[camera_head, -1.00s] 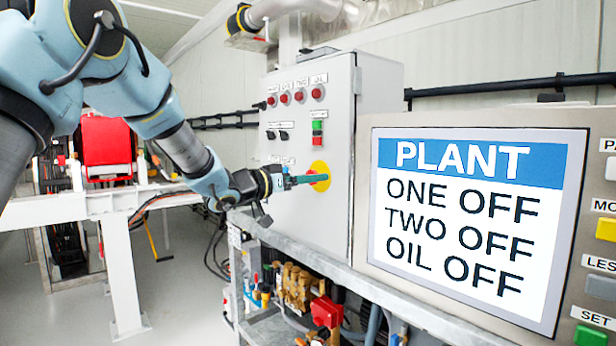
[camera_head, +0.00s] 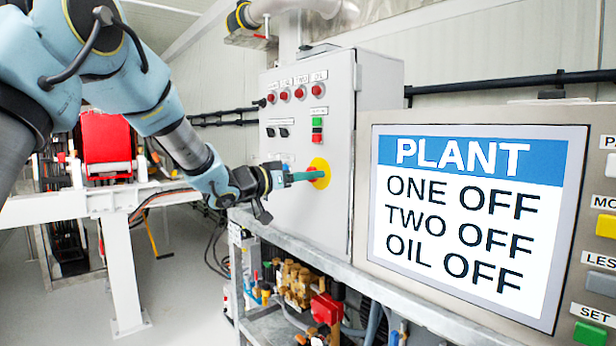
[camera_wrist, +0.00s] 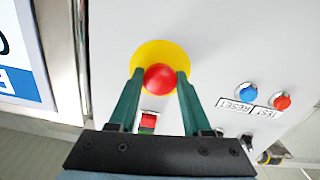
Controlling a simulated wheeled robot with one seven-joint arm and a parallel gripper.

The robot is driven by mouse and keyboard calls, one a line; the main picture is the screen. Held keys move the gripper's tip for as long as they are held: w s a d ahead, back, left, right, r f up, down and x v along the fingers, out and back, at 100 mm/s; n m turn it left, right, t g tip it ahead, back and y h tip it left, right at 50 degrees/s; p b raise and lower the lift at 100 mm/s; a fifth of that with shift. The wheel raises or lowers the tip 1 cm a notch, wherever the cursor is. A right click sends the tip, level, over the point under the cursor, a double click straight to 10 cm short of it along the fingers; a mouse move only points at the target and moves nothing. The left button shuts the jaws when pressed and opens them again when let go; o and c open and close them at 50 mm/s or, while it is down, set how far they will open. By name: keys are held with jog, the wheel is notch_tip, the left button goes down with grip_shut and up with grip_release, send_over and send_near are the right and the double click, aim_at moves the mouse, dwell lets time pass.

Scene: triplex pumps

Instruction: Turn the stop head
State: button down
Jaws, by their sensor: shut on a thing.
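The stop head is a red round knob (camera_wrist: 160,78) on a yellow disc (camera_wrist: 160,55) on the front of the grey control cabinet. My gripper (camera_wrist: 159,80) has one green finger on each side of the red head and is shut on it. In the head view my gripper (camera_head: 312,176) reaches the yellow disc (camera_head: 321,166) from the left. There the fingers and wrist hide most of the red head.
The cabinet (camera_head: 307,115) carries red lamps, black switches and green and red buttons above. Blue (camera_wrist: 247,92) and red (camera_wrist: 282,101) buttons sit beside the head. A display panel (camera_head: 470,215) reads ONE OFF, TWO OFF, OIL OFF. Pipes and valves lie below.

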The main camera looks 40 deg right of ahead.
jog(key=m+b, duration=0.5)
dwell(0.3)
jog(key=shift+c, duration=1.9)
grip_release()
jog(key=shift+a, duration=0.1)
jog(key=a+b, duration=0.3)
jog(key=a, duration=0.7)
jog(key=shift+w+a, duration=0.3)
jog(key=shift+a, duration=0.05)
